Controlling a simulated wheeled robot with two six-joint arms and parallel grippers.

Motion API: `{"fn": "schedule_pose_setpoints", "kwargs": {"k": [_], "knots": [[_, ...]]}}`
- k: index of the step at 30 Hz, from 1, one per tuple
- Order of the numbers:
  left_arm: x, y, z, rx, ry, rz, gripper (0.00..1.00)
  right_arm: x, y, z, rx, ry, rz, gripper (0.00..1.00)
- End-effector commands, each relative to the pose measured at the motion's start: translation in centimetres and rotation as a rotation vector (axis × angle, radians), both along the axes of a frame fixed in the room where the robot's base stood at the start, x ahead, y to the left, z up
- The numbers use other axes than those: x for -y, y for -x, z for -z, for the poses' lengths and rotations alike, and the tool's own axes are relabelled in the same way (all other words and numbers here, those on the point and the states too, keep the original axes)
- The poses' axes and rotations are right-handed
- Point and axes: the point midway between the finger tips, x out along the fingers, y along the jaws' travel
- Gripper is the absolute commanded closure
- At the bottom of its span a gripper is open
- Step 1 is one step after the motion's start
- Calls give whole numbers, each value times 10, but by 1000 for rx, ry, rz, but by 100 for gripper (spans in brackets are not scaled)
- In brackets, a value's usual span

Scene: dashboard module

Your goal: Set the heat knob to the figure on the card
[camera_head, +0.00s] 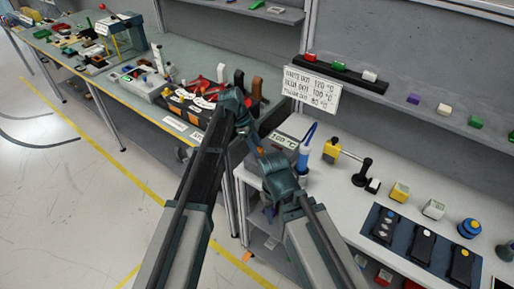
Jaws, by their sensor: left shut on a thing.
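A white card (313,89) with several printed lines hangs at the shelf edge; the lines pair dot colours with temperatures, and the small print is hard to read. A grey station (298,128) with a plate that seems to read 160 °C stands at the left end of the white bench. My left gripper (262,149) is at the front of this station, shut on what seems to be the heat knob. The arms hide the knob, so its setting cannot be read. My right arm reaches up beside it, and its fingers cannot be made out.
A blue-handled iron (304,151) stands right of the station. Further right are a black stand (362,172), a yellow block (400,191) and a dark panel (382,224) with modules. A tray of red-handled tools (205,97) lies on the green bench behind my left arm.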

Motion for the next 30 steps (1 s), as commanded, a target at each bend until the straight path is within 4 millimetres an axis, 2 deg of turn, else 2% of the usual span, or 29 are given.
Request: {"fn": "schedule_pose_setpoints", "kwargs": {"k": [6, 7, 11, 12, 23, 30], "knots": [[-1, 0, 0, 0, -3, -1, 100, 0, 0, 0, 0, 0, 0, 50], [-1, 0, 0, 0, -3, -1, 52, 0, 0, 0, 0, 0, 0, 50], [-1, 0, 0, 0, -2, -1, 29, 0, 0, 0, 0, 0, 0, 50], [0, 0, 0, 0, -2, -1, 26, 0, 0, 0, 0, 0, 0, 50], [-1, 0, -2, 0, -1, -1, 26, 0, 0, -2, 0, 0, 0, 50], [-6, -2, -19, 0, -1, -2, 26, 0, 0, -19, 0, 0, 0, 50]]}}
